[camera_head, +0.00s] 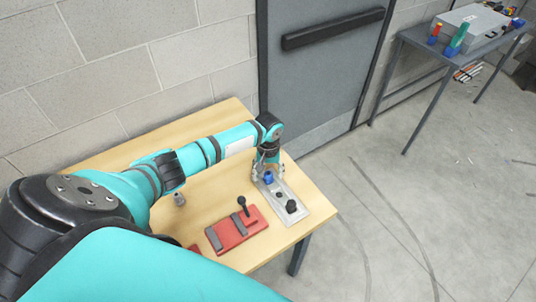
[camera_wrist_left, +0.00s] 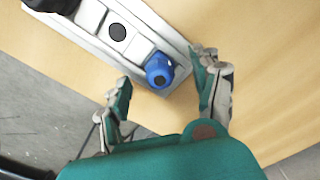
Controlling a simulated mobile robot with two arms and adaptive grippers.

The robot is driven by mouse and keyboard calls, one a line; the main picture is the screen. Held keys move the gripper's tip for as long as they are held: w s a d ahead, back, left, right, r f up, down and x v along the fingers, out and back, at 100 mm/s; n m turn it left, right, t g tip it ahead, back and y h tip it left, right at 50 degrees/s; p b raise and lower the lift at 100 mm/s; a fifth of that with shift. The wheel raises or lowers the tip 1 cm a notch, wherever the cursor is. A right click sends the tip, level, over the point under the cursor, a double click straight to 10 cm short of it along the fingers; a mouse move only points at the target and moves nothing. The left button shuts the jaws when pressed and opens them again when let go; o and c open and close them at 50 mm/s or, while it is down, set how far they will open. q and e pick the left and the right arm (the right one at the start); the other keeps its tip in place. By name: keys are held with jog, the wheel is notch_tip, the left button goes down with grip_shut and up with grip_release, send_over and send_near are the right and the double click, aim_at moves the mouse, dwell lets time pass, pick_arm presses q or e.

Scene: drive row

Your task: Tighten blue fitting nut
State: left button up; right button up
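The blue fitting nut (camera_head: 268,178) sits at the far end of a light grey plate (camera_head: 281,192) on the wooden table. My left gripper (camera_head: 266,172) points down over that end of the plate. In the left wrist view the blue nut (camera_wrist_left: 159,70) shows between and just beyond the fingertips of my left gripper (camera_wrist_left: 160,75). The fingers are spread, one on each side of it, with gaps visible. The plate (camera_wrist_left: 178,40) also shows there. My right gripper is not in view.
A red block with a black lever (camera_head: 236,230) lies beside the plate on the wooden table (camera_head: 300,235). A grey door (camera_head: 315,65) is behind. Another table (camera_head: 420,48) with a case stands at the back right; open floor lies between.

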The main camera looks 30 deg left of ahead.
pick_arm(q)
jog(key=c, duration=1)
jog(key=shift+o, duration=0.2)
jog(key=m, duration=0.4)
jog(key=shift+m, duration=0.4)
jog(key=m, duration=0.4)
jog(key=shift+m, duration=0.4)
jog(key=m, duration=0.6)
jog(key=shift+b, duration=0.3)
jog(key=m, duration=0.5)
jog(key=shift+f+b, duration=0.1)
jog(key=shift+b, duration=0.3)
jog(key=o, duration=0.4)
jog(key=shift+m, duration=0.7)
jog(key=o, duration=1.3)
